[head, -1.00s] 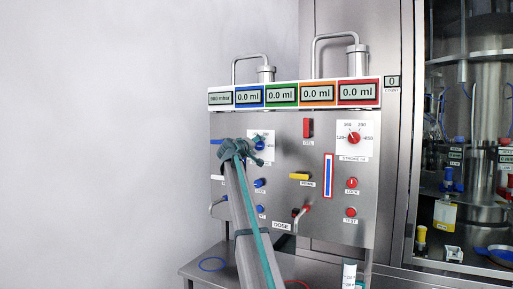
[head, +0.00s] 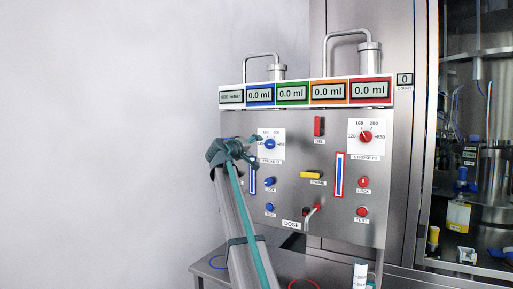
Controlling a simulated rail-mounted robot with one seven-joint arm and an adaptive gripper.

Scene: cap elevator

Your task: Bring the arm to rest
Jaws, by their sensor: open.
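My gripper (head: 252,149) is at the end of my arm, which rises from the bottom of the head view. It is in front of the left part of the steel dosing panel (head: 330,220), close to the blue stroke dial (head: 270,144). Its jaws are open and nothing shows between them. I cannot tell whether it touches the panel. My arm hides part of the panel's lower left side.
A steel table (head: 320,265) lies below. A glass-fronted cabinet (head: 480,130) stands right. The left side is clear before a bare wall (head: 100,130).

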